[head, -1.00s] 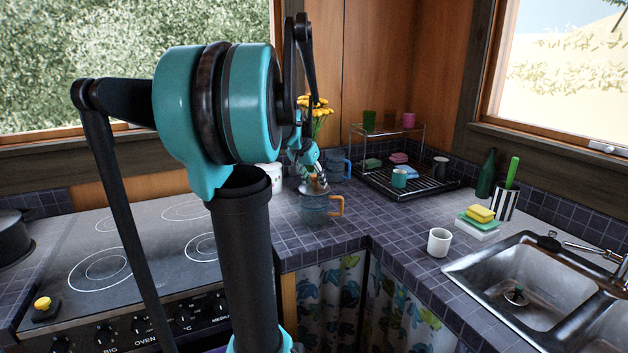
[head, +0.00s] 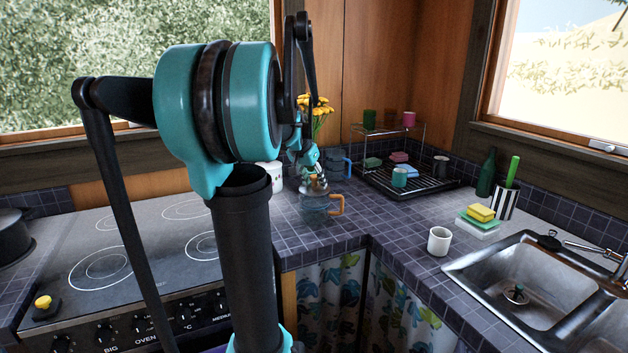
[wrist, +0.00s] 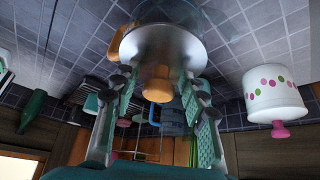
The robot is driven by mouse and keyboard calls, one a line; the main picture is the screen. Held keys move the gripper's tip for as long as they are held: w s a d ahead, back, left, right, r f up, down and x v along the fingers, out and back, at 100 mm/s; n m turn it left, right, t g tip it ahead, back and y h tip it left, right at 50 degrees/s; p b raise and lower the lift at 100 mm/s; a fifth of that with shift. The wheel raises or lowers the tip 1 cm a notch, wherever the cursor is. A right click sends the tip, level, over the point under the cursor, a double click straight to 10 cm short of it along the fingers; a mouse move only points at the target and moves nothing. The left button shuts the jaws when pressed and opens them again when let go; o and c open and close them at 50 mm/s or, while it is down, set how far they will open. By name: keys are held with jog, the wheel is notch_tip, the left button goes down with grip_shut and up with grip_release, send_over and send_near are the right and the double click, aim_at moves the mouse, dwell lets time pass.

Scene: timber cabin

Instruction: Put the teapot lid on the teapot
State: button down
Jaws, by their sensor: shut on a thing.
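The teapot (head: 314,208) is clear bluish glass with an orange handle, standing on the tiled counter in the head view. Its handle (wrist: 120,42) also shows in the wrist view. The teapot lid (wrist: 150,46) is a pale, shiny disc with an orange knob, at the teapot's mouth. My gripper (head: 316,178) is above the teapot, pointing down. In the wrist view my gripper (wrist: 157,88) has its fingers on both sides of the orange knob, shut on the lid. I cannot tell whether the lid rests on the rim or hovers just over it.
A white dotted canister (wrist: 273,92) with a pink knob stands beside the teapot. A blue mug (head: 340,166) and yellow flowers (head: 318,108) are behind. A dish rack (head: 425,186), a white mug (head: 439,241) and the sink (head: 530,275) are to the right. The stove is left.

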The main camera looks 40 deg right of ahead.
jog(key=shift+f, duration=0.4)
jog(key=c, duration=0.8)
grip_release()
jog(key=shift+o, duration=0.2)
jog(key=v, duration=1.2)
jog(key=shift+s, duration=0.15)
